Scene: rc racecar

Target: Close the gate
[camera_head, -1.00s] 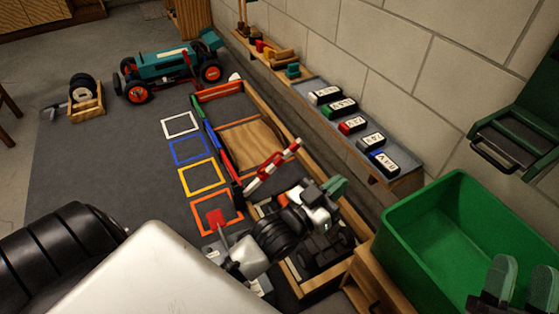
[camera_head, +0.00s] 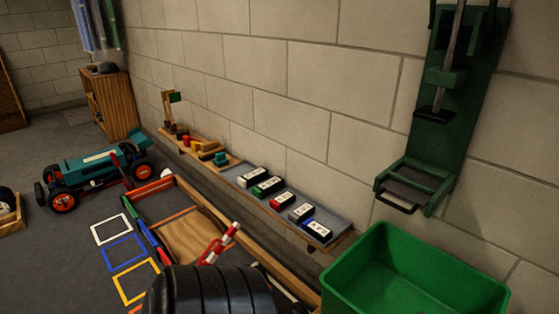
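The gate is a red-and-white striped bar (camera_head: 219,243) beside the long wooden-framed track box (camera_head: 190,190). The bar is tilted, rising toward the right. Its lower end is hidden behind a black ribbed part of my own arm at the bottom of the view. Neither of my grippers shows in the head view, so what they hold or touch cannot be seen.
A shelf (camera_head: 268,181) with several labelled blocks runs along the wall. A green bin (camera_head: 400,290) stands at lower right, below a green wall rack (camera_head: 440,130). A teal racecar (camera_head: 95,172) is on the floor at left, near coloured squares (camera_head: 124,252).

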